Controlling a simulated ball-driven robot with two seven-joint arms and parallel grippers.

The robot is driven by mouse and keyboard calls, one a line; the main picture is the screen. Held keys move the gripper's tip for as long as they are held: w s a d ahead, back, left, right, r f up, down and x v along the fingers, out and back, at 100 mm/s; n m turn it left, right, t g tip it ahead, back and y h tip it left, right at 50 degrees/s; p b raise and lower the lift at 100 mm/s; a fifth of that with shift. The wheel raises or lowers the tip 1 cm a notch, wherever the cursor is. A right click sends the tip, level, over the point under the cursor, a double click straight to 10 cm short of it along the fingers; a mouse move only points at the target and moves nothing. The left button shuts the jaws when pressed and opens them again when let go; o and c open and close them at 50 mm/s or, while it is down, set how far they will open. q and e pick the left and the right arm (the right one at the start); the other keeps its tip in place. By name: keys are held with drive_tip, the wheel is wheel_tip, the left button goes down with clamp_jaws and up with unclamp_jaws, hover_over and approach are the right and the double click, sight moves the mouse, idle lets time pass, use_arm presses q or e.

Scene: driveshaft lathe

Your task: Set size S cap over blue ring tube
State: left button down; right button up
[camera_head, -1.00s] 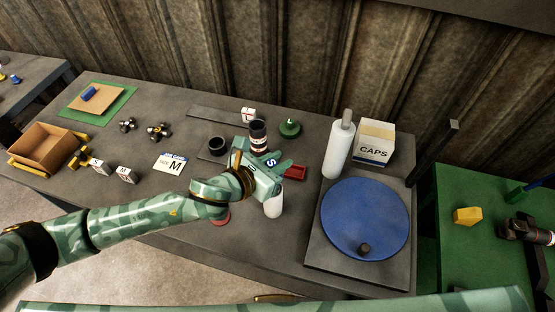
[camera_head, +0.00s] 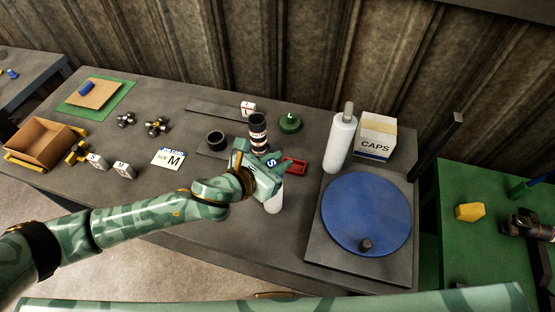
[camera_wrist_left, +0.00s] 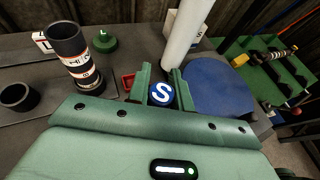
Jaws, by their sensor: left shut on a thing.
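My left gripper (camera_head: 268,166) is shut on the size S cap (camera_wrist_left: 161,94), a round blue cap with a white S, between its two fingers. The cap's face also shows in the head view (camera_head: 271,162). A white upright cylinder (camera_head: 274,203) shows just below the gripper; its upper part is hidden, and no blue ring shows on it. I cannot tell whether the cap touches it. A black tube with white and red bands (camera_head: 258,133) stands behind the gripper, also in the left wrist view (camera_wrist_left: 75,58). My right gripper is out of view.
A red tray (camera_head: 295,166) lies beside the gripper. A green L cap (camera_head: 290,123) and a black ring (camera_head: 215,139) stand nearby. The white roll (camera_head: 340,145), CAPS box (camera_head: 375,137) and blue disc (camera_head: 366,216) are on the right. The table's front edge is close.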

use_arm(q)
drive_tip(key=shift+f, duration=0.1)
idle(0.3)
drive_tip(key=c, duration=1.2)
unclamp_jaws()
drive_tip(key=shift+o, duration=0.2)
drive_tip(key=shift+s+a, duration=0.1)
drive_tip(key=p+v, duration=0.1)
drive_tip(key=v, duration=1.5)
drive_tip(key=shift+p, duration=0.3)
